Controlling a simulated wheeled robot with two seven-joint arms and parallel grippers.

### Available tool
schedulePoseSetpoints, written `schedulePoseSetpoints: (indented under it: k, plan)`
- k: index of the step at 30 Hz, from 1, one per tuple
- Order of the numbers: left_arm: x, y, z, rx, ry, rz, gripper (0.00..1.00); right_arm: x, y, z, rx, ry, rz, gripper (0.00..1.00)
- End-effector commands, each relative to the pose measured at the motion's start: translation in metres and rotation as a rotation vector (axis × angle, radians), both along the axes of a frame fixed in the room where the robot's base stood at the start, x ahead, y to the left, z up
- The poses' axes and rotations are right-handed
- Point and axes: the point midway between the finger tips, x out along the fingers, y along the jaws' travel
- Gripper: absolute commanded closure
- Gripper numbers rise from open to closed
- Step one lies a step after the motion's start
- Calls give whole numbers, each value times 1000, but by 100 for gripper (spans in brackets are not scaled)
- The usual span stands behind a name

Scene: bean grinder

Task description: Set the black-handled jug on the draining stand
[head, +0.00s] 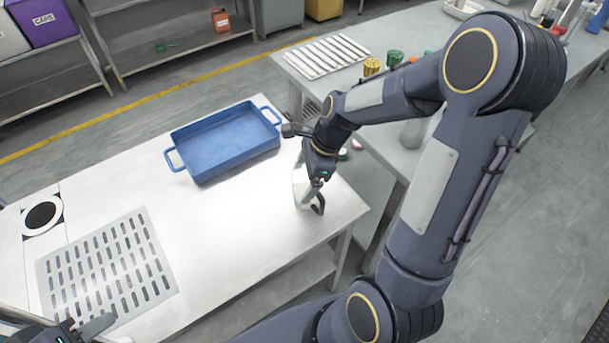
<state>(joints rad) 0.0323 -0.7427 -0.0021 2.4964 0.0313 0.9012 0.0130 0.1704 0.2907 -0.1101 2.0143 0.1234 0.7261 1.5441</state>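The pale jug (299,188) with a black handle (320,205) stands near the right edge of the white table, partly hidden behind my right gripper. My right gripper (317,182) is at the jug's upper handle side; I cannot tell whether its fingers are closed on the handle. A slotted metal draining panel (107,265) lies at the left front of the table. A white slotted rack (325,57) lies on the grey bench at the back. My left gripper (78,329) is only partly in view at the bottom left corner, away from the jug.
A blue two-handled tray (222,147) sits at the table's back, left of the jug. A black disc with a white rim (42,216) is at the left edge. The middle of the white table (210,225) is clear. Small green and yellow items stand on the grey bench.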

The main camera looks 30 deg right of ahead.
Motion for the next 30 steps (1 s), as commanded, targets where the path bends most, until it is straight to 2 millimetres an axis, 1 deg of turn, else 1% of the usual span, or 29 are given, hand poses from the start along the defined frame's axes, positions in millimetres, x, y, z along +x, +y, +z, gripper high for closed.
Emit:
schedulePoseSetpoints:
  k: [8, 11, 14, 21, 24, 27, 30]
  plan:
    - [0, 0, 0, 0, 0, 0, 60, 0, 0, 1, 0, 1, 0, 13]
    - [0, 0, 3, 0, 0, 0, 60, 0, -1, 6, 0, -1, 0, 13]
    - [0, 0, 5, 0, 0, 0, 60, -1, -6, 19, 0, -4, -2, 13]
    - [0, 0, 14, 0, 0, 0, 60, -7, -24, 67, -2, -6, -1, 13]
    - [0, 0, 17, 0, 0, 0, 60, -10, -31, 85, -2, -5, -1, 13]
    - [0, 0, 19, 0, 0, 0, 60, -12, -37, 99, 0, -3, 0, 13]
    - [0, 0, 20, 0, 0, 0, 60, -14, -40, 109, 1, -1, 0, 13]
